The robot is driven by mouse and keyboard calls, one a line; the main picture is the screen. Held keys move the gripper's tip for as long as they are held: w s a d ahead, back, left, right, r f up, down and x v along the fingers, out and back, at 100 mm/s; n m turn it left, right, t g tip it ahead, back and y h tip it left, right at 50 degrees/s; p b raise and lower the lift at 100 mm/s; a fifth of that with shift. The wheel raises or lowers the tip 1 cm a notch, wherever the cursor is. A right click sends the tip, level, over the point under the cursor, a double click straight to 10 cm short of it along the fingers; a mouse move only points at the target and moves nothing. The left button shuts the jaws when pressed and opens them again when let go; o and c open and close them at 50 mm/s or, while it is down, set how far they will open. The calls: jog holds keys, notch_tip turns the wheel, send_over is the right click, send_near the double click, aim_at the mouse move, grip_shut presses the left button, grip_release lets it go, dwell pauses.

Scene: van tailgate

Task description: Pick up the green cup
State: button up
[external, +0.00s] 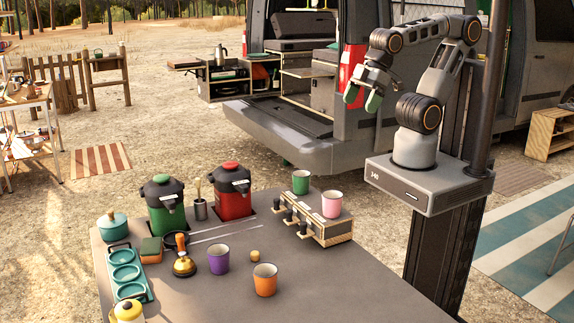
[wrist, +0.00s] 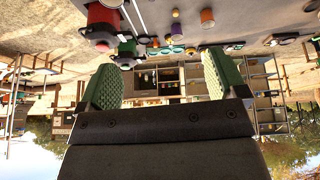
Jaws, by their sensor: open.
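The green cup (external: 300,182) stands upright on top of a wooden box with dark levers (external: 318,224) at the table's back right edge. A pink cup (external: 332,204) stands beside it on the same box. My gripper (external: 362,98) is open and empty, raised well above the table and to the upper right of the green cup. In the wrist view my gripper's two green-padded fingers (wrist: 162,82) are spread apart with nothing between them. I cannot make out the green cup in the wrist view.
A green dispenser (external: 165,207) and a red dispenser (external: 232,192) stand left of the box. A purple cup (external: 218,260), an orange cup (external: 265,280) and a brass bell (external: 184,265) stand nearer the front. The table's right front (external: 350,290) is clear. The van bumper (external: 285,150) lies behind.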

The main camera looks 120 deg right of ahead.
notch_tip(320, 180, up, 3)
jog(key=p, duration=0.2)
jog(key=n+g+h+b, duration=0.1)
jog(key=n+g+b, duration=0.3)
jog(key=n+b, duration=1.3)
send_over(301, 181)
jog(key=s+d+p, duration=0.1)
jog(key=s+p, duration=0.1)
jog(key=p, duration=0.3)
notch_tip(301, 181, down, 16)
jog(key=n, duration=0.5)
jog(key=f, duration=0.2)
jog(key=d+f, duration=0.1)
jog(key=f, duration=0.5)
jog(key=shift+w+d+f, duration=0.3)
jog(key=shift+f, duration=2.6)
jog(key=shift+c, duration=0.5)
